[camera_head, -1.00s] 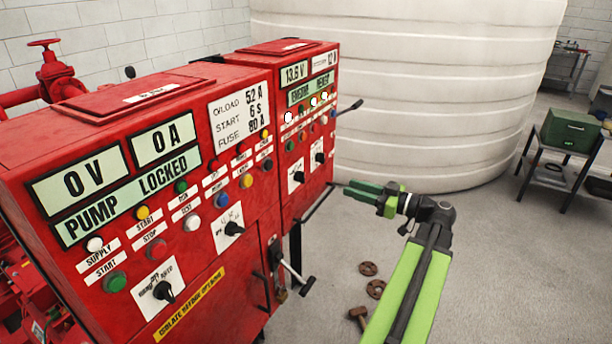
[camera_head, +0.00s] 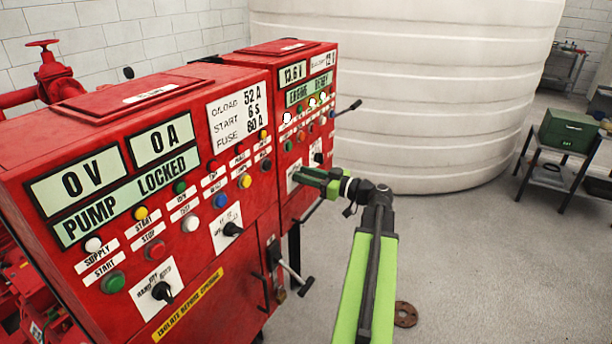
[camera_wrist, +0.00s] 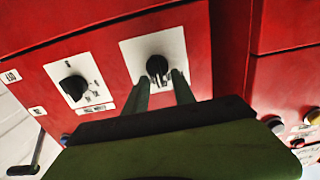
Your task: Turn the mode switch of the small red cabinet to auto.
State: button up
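The small red cabinet (camera_head: 310,53) stands behind the larger red one. It carries two black rotary switches on white plates. In the wrist view, one black knob (camera_wrist: 157,68) is just beyond the fingertips, in line with the gap between them. The other knob (camera_wrist: 73,88) is to its left. My gripper (camera_head: 298,178) is green and reaches to the small cabinet's front, in front of the nearer switch plate, partly covering it. In the wrist view its two fingers (camera_wrist: 160,80) are apart, with nothing held. I cannot tell whether they touch the knob. The switch lettering is unreadable.
The larger red cabinet (camera_head: 150,255) is close on the left, with buttons, displays and switches. A handle (camera_head: 349,107) sticks out from the small cabinet's right side. A big white tank (camera_head: 430,90) stands behind.

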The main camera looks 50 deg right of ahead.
grip_shut()
jog(key=shift+m, duration=0.3)
jog(key=shift+w+d+f+m+b, duration=0.1)
jog(key=shift+d+m, duration=0.1)
jog(key=shift+m, duration=1.2)
jog(key=shift+s+d+f+m+b, duration=0.1)
jog(key=shift+d+f+m, duration=0.1)
jog(key=shift+m, duration=1.2)
jog(key=shift+w+d+f+m+b, duration=0.1)
jog(key=shift+d+m, duration=0.1)
jog(key=shift+m, duration=1.2)
grip_release()
jog(key=shift+r, duration=0.1)
